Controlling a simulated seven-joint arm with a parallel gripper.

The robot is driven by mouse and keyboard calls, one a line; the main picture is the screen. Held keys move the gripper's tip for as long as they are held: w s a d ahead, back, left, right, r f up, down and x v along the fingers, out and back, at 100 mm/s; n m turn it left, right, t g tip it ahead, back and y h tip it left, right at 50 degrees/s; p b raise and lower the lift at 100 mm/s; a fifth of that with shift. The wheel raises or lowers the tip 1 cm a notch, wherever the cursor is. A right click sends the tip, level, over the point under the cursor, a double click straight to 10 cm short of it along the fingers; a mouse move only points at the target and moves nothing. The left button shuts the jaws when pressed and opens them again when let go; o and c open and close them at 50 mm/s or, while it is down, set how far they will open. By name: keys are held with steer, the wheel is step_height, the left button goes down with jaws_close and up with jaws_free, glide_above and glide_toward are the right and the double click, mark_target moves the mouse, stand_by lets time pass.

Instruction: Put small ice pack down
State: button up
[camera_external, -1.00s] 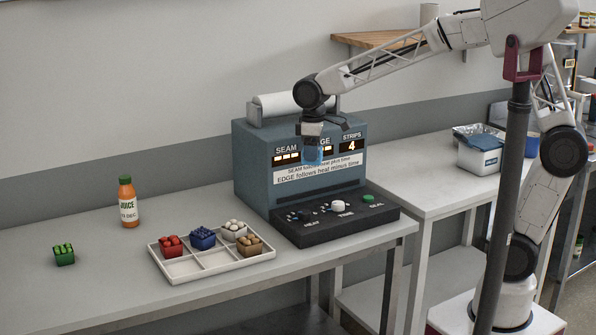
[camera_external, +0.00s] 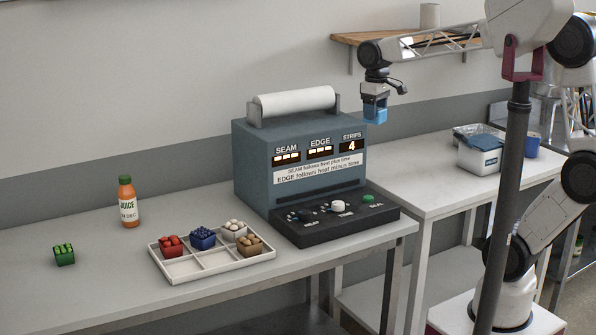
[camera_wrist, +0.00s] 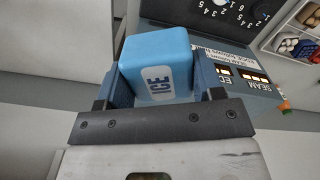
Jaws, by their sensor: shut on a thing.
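The small ice pack (camera_wrist: 158,62) is a light blue block with a white label reading ICE. My gripper (camera_external: 375,98) is shut on it, and the two fingers sit on either side of it in the wrist view. In the external view the ice pack (camera_external: 375,112) hangs in the air, to the right of the sealing machine's top and above the gap toward the right table. It touches no surface there.
The blue sealing machine (camera_external: 250,165) stands on the left table (camera_external: 110,275). A divided tray (camera_external: 215,268) with small baskets, a juice bottle (camera_external: 128,202) and a green basket (camera_external: 64,255) are to its left. The right table (camera_external: 425,190) has bare room before a white cooler box (camera_external: 472,160).

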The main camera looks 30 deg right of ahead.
steer(key=w+d+f+m, duration=0.4)
steer(key=w+d, duration=0.2)
steer(key=d, duration=0.4)
steer(key=w+d+f+m, duration=0.3)
steer(key=w+d+f, duration=0.15)
steer(key=d, duration=0.65)
steer(key=w+d+f+m, duration=0.4)
steer(key=w+d, duration=0.3)
steer(key=d, duration=0.3)
steer(key=s+d+f+m, duration=0.1)
steer(key=s+d+m, duration=0.1)
steer(key=d, duration=3.8)
steer(key=a+f+n, duration=0.2)
steer(key=a+f, duration=0.1)
steer(key=a, duration=0.7)
steer(key=s+a+f+n, duration=0.1)
steer(key=a+f+n, duration=0.2)
steer(key=a, duration=0.8)
steer(key=s+a+f+n, duration=0.1)
steer(key=a+f+n, duration=0.2)
steer(key=a, duration=0.8)
steer(key=shift+s+a+f, duration=0.1)
steer(key=shift+a+f, duration=0.05)
steer(key=shift+a, duration=0.05)
